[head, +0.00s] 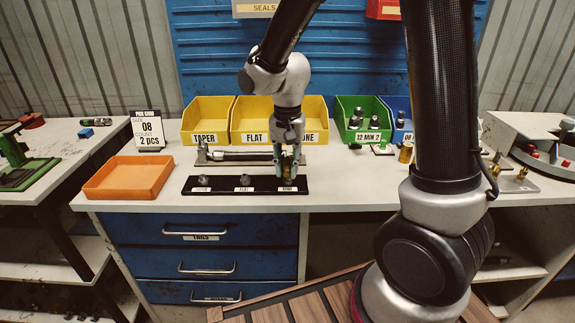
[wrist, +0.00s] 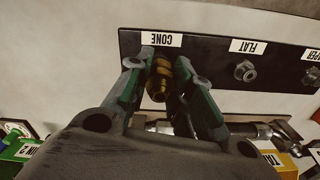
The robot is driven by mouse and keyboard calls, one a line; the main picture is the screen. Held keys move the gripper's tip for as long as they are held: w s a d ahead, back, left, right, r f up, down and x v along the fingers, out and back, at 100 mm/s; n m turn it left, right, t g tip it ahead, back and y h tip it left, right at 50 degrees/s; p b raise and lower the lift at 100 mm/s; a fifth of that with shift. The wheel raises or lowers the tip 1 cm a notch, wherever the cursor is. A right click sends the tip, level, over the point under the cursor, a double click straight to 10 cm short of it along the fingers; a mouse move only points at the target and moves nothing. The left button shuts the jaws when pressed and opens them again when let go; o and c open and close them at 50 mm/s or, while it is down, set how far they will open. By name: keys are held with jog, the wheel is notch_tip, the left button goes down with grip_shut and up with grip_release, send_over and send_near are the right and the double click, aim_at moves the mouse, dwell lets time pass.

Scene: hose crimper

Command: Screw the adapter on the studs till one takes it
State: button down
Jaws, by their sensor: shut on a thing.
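A black stud board (head: 218,190) lies on the bench, with studs labelled taper, flat and cone from left to right. The flat stud (wrist: 245,70) and the taper stud (head: 203,181) are bare. My gripper (wrist: 160,85) points down at the cone end of the board and is shut on the brass adapter (wrist: 159,82). The adapter stands between the fingers beside the CONE label (wrist: 161,39). The cone stud is hidden by the adapter and fingers, so I cannot tell whether the threads are engaged.
Behind the board lies a tool on a grey rest (head: 262,157). Yellow bins (head: 207,117), a green bin (head: 363,117) and a blue bin (head: 401,130) line the back. An orange tray (head: 129,178) and a card reading 08 (head: 148,128) stand left. A brass fitting (head: 406,152) stands right.

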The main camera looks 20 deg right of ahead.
aim_at(287, 158)
jog(key=shift+r, duration=4)
